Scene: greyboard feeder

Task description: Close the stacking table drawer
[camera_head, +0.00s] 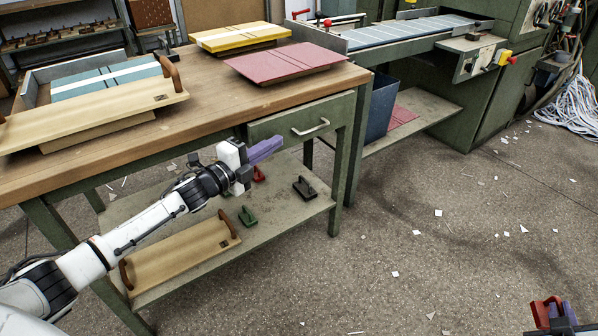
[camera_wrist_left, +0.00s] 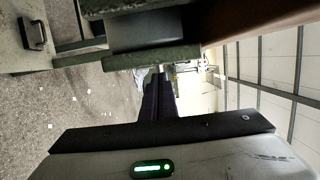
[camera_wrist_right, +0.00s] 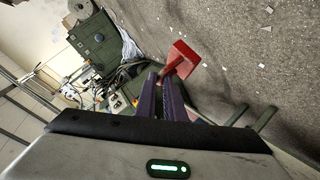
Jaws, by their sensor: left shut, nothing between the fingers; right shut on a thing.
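The stacking table (camera_head: 215,88) has a green drawer (camera_head: 275,127) under its top, with a metal handle (camera_head: 311,128) on the front. The drawer front looks near the table frame; I cannot tell whether it is fully flush. My left gripper (camera_head: 280,143) is shut and empty, just below and left of the drawer front in the head view. Its purple fingers also show in the left wrist view (camera_wrist_left: 158,78). My right gripper (camera_wrist_right: 168,78) is shut on a red handled block (camera_wrist_right: 182,58), far from the table at the head view's bottom right.
A lower shelf (camera_head: 275,222) holds a black handled block (camera_head: 304,187), a green one (camera_head: 247,216) and a wooden board with handles (camera_head: 180,253). Red sheets (camera_head: 285,62) and a yellow stack (camera_head: 238,38) lie on top. Floor on the right is open, with paper scraps.

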